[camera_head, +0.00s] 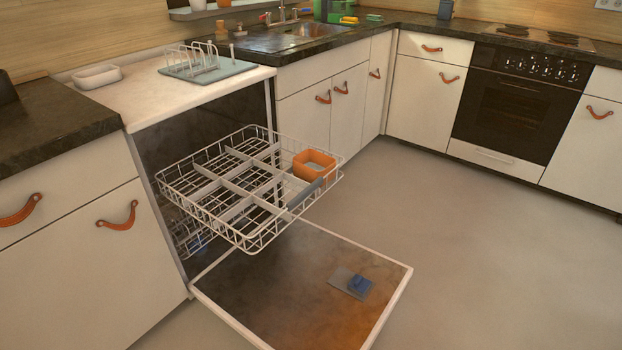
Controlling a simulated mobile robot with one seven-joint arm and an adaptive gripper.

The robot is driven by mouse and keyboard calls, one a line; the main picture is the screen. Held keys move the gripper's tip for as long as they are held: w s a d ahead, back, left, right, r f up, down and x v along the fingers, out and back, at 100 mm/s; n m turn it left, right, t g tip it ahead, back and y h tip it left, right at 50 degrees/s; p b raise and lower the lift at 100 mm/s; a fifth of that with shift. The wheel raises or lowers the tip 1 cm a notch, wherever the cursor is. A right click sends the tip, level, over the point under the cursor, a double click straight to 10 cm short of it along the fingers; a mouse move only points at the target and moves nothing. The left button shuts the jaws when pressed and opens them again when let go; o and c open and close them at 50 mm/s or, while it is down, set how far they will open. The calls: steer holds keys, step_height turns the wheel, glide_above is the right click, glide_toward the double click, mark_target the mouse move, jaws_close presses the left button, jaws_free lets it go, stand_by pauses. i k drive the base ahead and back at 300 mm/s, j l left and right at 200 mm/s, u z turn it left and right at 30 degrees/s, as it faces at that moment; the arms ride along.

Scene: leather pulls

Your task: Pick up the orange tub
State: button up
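The orange tub (308,169) sits in the back right part of the pulled-out white dishwasher rack (222,210). It is a small squarish container, open at the top, with a paler inside. A grey bar on the rack's front right side stands just in front of it. I see nothing in or on the tub clearly enough to name. My gripper is not in view.
The dishwasher door (300,275) lies open below the rack, with a grey and blue piece (353,284) on it. A white dish (97,77) and a drying rack (203,62) stand on the white top. Open grey floor (480,240) lies to the right.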

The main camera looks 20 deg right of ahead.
mark_target(309, 165)
steer(key=i+l+u, duration=0.15)
steer(key=l, duration=1)
steer(key=l+u, duration=0.1)
steer(key=l, duration=1)
steer(key=l+u, duration=0.25)
steer(key=l, duration=0.95)
steer(key=i+l+u, duration=0.15)
steer(key=l, duration=0.65)
steer(key=i+l+u, duration=0.15)
steer(key=l, duration=0.65)
steer(key=l+u, duration=0.1)
steer(key=l, duration=0.7)
